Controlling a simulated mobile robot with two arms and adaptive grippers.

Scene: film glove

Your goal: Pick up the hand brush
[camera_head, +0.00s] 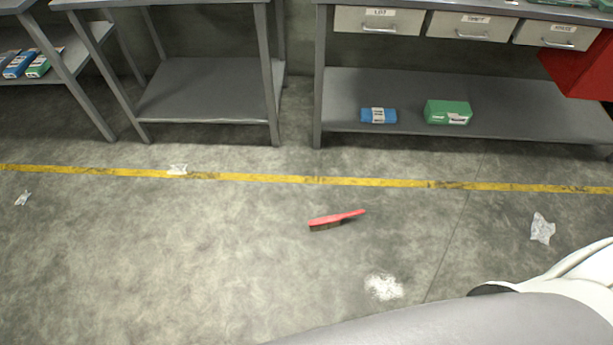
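The hand brush (335,219) lies on the concrete floor near the middle of the view. It has a red back and handle, with brown bristles facing down at its left end. The handle points to the right and slightly away from me. Nothing touches the brush. Neither of my grippers shows in the view.
A worn yellow line (335,181) crosses the floor beyond the brush. Grey workbenches (460,110) with lower shelves stand behind it. Crumpled film (541,229) and white powder (383,287) lie on the floor. A red box (585,68) is at upper right. Floor around the brush is clear.

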